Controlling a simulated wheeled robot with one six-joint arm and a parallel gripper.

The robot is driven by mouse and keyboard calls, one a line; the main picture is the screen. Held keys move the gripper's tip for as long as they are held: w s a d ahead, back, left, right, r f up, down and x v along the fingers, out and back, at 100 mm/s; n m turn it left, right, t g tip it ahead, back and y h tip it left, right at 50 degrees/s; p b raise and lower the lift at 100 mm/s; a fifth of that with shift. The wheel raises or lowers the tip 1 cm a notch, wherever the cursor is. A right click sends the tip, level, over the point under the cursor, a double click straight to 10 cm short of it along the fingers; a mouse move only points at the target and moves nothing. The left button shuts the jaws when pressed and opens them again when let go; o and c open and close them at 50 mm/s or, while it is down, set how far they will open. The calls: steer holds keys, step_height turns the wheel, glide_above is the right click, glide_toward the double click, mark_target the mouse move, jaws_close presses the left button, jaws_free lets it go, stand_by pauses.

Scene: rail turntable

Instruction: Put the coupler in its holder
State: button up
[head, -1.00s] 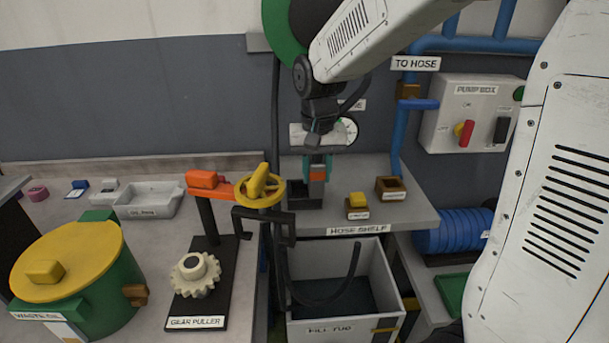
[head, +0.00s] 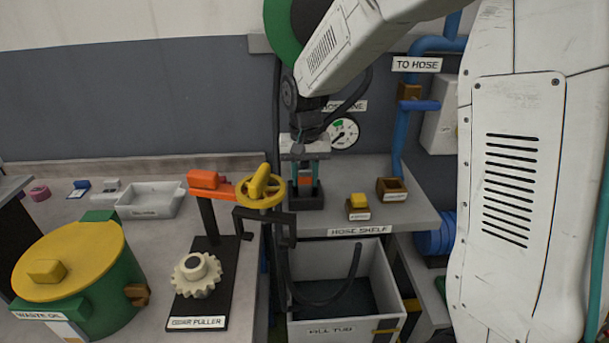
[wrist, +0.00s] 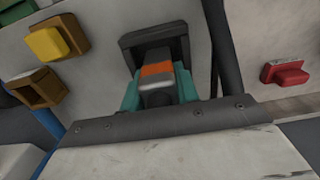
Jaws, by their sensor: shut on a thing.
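The coupler (wrist: 157,70), a grey piece with an orange band, is held between the teal fingers of my gripper (head: 305,174). Its orange band also shows in the head view (head: 305,181). The holder (head: 307,203) is a dark, open box-like block at the left part of the hose shelf. In the wrist view the holder (wrist: 128,45) frames the coupler's far end. The coupler is lined up with the holder's opening, with its lower end at or inside it. The fingers and holder walls hide how deep it sits.
On the hose shelf (head: 385,222), a yellow-topped block (head: 358,201) and an open brown box (head: 392,188) stand right of the holder. A yellow handwheel (head: 260,190) and dark bracket stand close left. The fill tub (head: 385,280) is below. A black hose hangs behind the arm.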

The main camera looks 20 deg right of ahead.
steer(key=o, duration=1.1)
steer(key=shift+f, duration=0.1)
step_height(320, 180, up, 12)
steer(key=shift+r, duration=0.25)
steer(key=shift+s+r, duration=0.15)
steer(key=shift+s, duration=0.2)
steer(key=s+d+n, duration=0.1)
steer(key=s, duration=0.9)
steer(key=s+d+f+n, duration=0.1)
steer(key=s, duration=0.8)
steer(key=s+d+f+n+t, duration=0.1)
steer(key=s, duration=0.9)
steer(key=shift+s+n, duration=0.3)
steer(key=shift+s, duration=0.05)
